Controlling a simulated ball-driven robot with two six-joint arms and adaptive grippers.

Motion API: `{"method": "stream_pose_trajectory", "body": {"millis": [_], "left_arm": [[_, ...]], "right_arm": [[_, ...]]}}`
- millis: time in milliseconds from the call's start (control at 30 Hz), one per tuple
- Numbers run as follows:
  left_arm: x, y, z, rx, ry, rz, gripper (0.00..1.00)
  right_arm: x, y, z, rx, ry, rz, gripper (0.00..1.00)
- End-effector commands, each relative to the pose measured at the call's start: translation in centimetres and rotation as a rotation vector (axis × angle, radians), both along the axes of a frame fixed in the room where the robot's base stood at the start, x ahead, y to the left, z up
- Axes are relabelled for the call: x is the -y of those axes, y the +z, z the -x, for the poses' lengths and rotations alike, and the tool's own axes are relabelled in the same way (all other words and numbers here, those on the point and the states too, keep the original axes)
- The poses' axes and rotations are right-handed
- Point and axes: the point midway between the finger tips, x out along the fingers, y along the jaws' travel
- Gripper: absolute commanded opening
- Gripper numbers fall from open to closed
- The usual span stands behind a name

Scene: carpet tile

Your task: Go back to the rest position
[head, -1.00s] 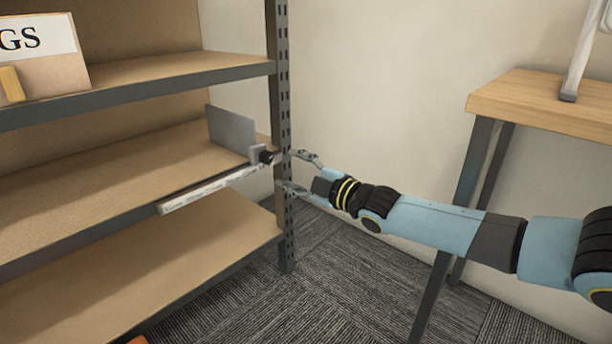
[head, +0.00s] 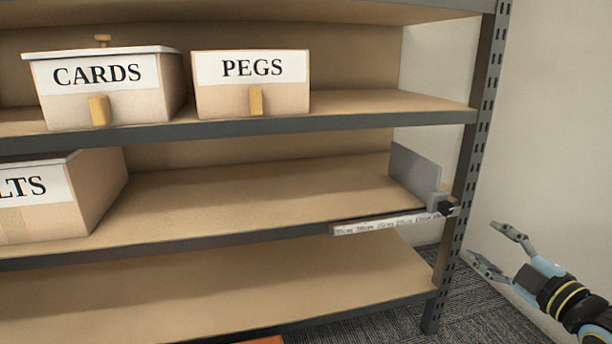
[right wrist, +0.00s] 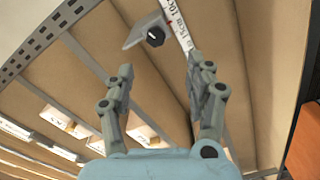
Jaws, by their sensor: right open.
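My right gripper (head: 492,252) is at the lower right of the head view, just right of the shelf's front post. Its two fingers are apart with nothing between them. In the right wrist view the open fingers (right wrist: 160,85) point toward the shelf. A grey divider plate (head: 415,175) with a black knob (head: 446,208) stands at the right end of the middle shelf, apart from the gripper. The knob also shows in the right wrist view (right wrist: 155,36). My left gripper is not in view.
The shelf rack's slotted post (head: 468,180) stands close left of my gripper. A white marked scale (head: 385,224) runs along the middle shelf's front edge. Boxes labelled CARDS (head: 110,90) and PEGS (head: 252,82) stand on the upper shelf; another box (head: 60,195) sits below.

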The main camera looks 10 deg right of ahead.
Motion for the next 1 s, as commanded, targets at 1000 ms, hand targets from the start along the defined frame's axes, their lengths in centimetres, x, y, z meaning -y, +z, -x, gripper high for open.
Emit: {"method": "stream_pose_trajectory", "body": {"millis": [1000], "left_arm": [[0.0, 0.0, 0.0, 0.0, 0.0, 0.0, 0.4]], "right_arm": [[-16.7, -9.0, 28.8, -0.989, -0.612, -0.889, 0.55]]}}
